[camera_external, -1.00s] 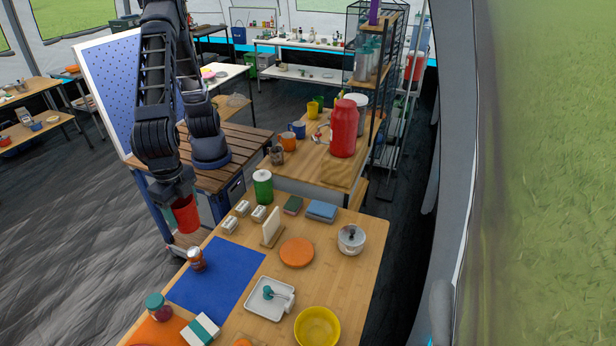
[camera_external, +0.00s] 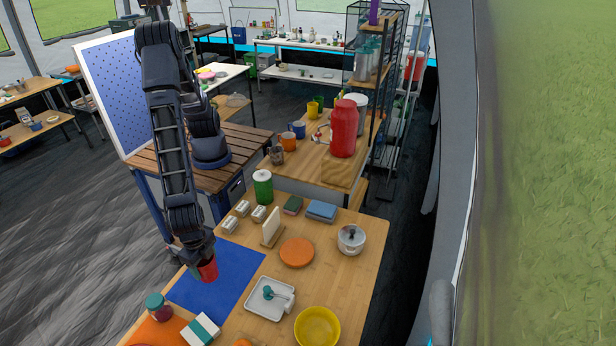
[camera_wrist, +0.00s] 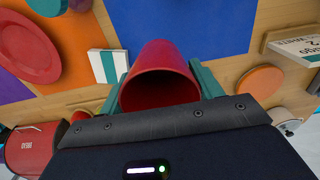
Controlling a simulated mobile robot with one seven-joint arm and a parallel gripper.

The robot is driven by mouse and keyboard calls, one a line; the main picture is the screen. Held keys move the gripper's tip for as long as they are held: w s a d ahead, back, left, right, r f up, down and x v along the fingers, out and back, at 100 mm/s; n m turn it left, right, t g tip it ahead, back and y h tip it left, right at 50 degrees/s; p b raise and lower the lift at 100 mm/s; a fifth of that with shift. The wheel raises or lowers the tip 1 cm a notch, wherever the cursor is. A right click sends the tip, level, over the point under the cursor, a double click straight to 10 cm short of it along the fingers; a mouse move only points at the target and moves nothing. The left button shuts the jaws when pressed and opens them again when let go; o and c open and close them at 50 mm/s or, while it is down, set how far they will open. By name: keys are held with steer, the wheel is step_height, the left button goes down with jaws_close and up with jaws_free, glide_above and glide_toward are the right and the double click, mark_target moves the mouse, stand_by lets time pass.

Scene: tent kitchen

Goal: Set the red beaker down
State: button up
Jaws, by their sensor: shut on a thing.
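The red beaker (camera_external: 209,271) is held at the end of my arm, over the left part of the blue mat (camera_external: 240,277) on the near wooden table. In the wrist view the beaker (camera_wrist: 155,62) lies between the two teal fingers of my gripper (camera_wrist: 159,88), its open rim facing the camera. My gripper (camera_external: 201,259) is shut on it. The blue mat (camera_wrist: 205,22) shows beyond the beaker in the wrist view. I cannot tell whether the beaker's base touches the mat.
The mat's middle and right are bare. A white tray (camera_external: 256,303), an orange disc (camera_external: 297,252) and a yellow bowl (camera_external: 317,328) stand to the right. A jar (camera_external: 158,306) and a white-and-teal box (camera_external: 201,330) stand nearer the camera.

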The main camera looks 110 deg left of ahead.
step_height(320, 180, down, 12)
steer(key=shift+r, duration=0.25)
stand_by(0.3)
steer(key=shift+f, duration=0.15)
steer(key=o, duration=1)
step_height(320, 180, up, 12)
steer(key=shift+r, duration=0.2)
